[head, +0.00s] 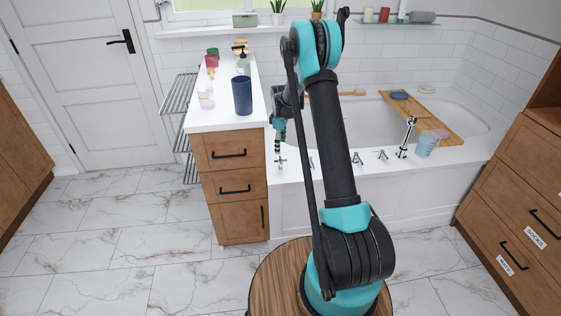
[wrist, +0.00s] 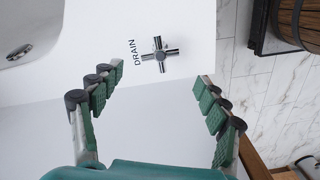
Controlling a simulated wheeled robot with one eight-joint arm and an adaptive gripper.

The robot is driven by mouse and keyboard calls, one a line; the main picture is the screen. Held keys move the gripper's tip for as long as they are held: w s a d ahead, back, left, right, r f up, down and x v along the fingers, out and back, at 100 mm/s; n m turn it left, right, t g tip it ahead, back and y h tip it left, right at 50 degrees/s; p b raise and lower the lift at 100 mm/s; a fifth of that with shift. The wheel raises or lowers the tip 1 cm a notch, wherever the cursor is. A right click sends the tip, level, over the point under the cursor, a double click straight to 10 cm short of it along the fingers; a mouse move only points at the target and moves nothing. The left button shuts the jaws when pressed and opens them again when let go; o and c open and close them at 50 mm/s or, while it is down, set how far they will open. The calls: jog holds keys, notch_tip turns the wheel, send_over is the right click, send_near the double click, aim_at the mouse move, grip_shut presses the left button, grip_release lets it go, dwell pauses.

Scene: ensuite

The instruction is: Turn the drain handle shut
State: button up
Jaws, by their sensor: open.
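The drain handle is a chrome cross-shaped handle (wrist: 159,55) on the white bath ledge, with the word DRAIN printed to its left in the wrist view. In the head view a chrome handle (head: 280,162) just below my gripper appears to be the same one. My gripper (wrist: 158,78) is open and empty, its green-padded fingers spread on either side of the handle's line. The handle lies a little beyond the fingertips, and nothing touches it. In the head view my gripper (head: 279,140) points down, partly hidden by my arm.
The bathtub (head: 365,120) stands behind the ledge, with more chrome handles (head: 382,155) and a tall spout (head: 407,137) to the right. A wooden bath tray (head: 445,125) spans the tub. A drawer cabinet (head: 232,185) with a dark blue cup (head: 242,95) stands close left of my gripper.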

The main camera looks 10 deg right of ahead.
aim_at(280, 160)
notch_tip(280, 160, down, 10)
jog(key=shift+r, duration=0.15)
dwell(0.3)
jog(key=c, duration=1.2)
